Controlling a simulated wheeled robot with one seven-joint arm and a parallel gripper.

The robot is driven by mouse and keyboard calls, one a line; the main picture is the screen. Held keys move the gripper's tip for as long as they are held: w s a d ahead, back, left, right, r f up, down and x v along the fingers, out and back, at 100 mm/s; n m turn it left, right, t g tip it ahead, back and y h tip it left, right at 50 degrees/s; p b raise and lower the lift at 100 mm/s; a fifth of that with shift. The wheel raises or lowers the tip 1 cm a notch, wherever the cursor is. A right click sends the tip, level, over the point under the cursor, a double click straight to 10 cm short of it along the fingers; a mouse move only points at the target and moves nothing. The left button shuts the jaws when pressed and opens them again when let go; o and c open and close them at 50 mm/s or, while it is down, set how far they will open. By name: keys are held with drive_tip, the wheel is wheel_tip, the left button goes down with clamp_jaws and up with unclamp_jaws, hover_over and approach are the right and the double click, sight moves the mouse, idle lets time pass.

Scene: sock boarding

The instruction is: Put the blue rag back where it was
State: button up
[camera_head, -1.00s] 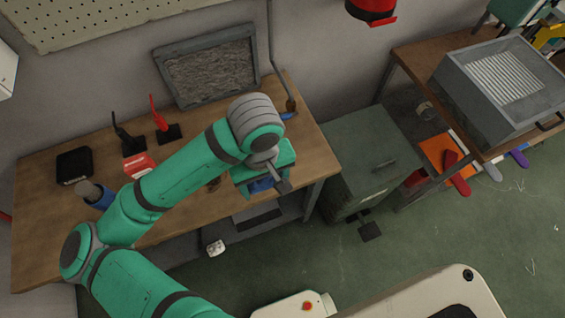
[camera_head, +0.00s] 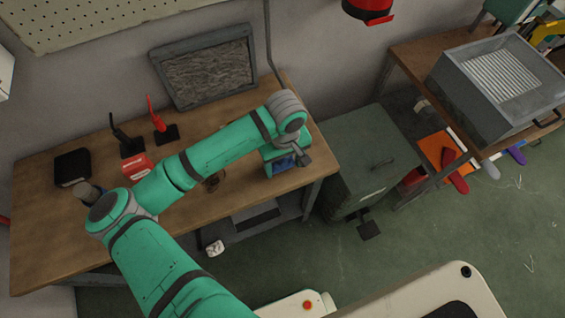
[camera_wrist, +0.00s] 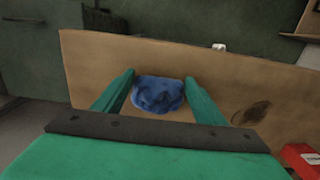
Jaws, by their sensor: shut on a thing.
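The blue rag (camera_wrist: 158,94) is crumpled between the two teal fingers of my gripper (camera_wrist: 160,82) in the wrist view. My gripper is shut on it, over the brown wooden workbench (camera_wrist: 100,60). In the head view my gripper (camera_head: 276,152) is over the right end of the workbench (camera_head: 50,235), and a patch of the rag (camera_head: 284,163) shows there. I cannot tell how far the rag is above the wood.
A red box (camera_head: 138,166), a black and a red upright tool (camera_head: 158,122), and a black block (camera_head: 72,166) stand left on the bench. A framed mesh panel (camera_head: 205,72) leans on the wall behind. A green cabinet (camera_head: 362,165) stands right of the bench.

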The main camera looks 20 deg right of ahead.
sight(284, 165)
drive_tip(key=shift+f, duration=0.5)
drive_tip(key=o, duration=0.9)
wheel_tip(284, 165, up, 12)
drive_tip(key=shift+w+r, duration=0.1)
